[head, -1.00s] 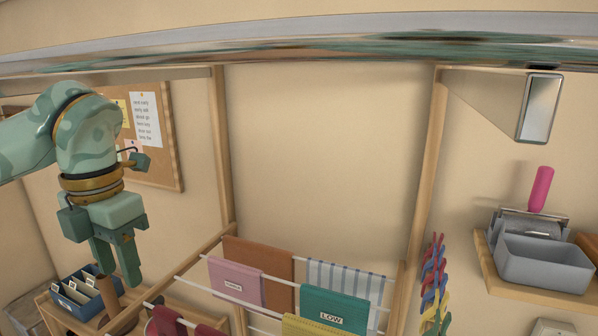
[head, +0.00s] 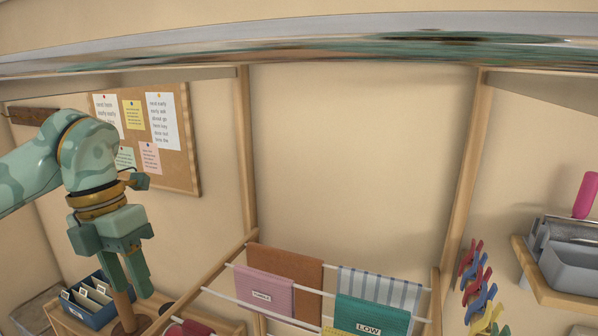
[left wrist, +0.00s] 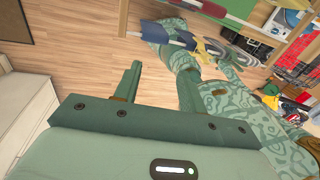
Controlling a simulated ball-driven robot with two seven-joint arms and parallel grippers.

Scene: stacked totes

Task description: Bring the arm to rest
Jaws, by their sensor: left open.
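My left gripper (head: 136,288) hangs with its fingers pointing down at the left of the head view. Its two fingers are apart with nothing between them. It shows in front of a blue file box (head: 92,300) and a wooden post on a shelf at the lower left; I cannot tell the gap. In the left wrist view, the open fingers (left wrist: 156,88) reach out over the wood floor (left wrist: 80,30), and patterned green parts of my body show beyond them. My right gripper is not in view.
A drying rack holds several cloths, among them a brown one (head: 285,268) and a teal one (head: 370,316). A cork board (head: 183,150) hangs behind my left arm. Coloured clips (head: 478,290) and a grey bin (head: 572,268) are at the right. A metal rail (head: 300,52) crosses the top.

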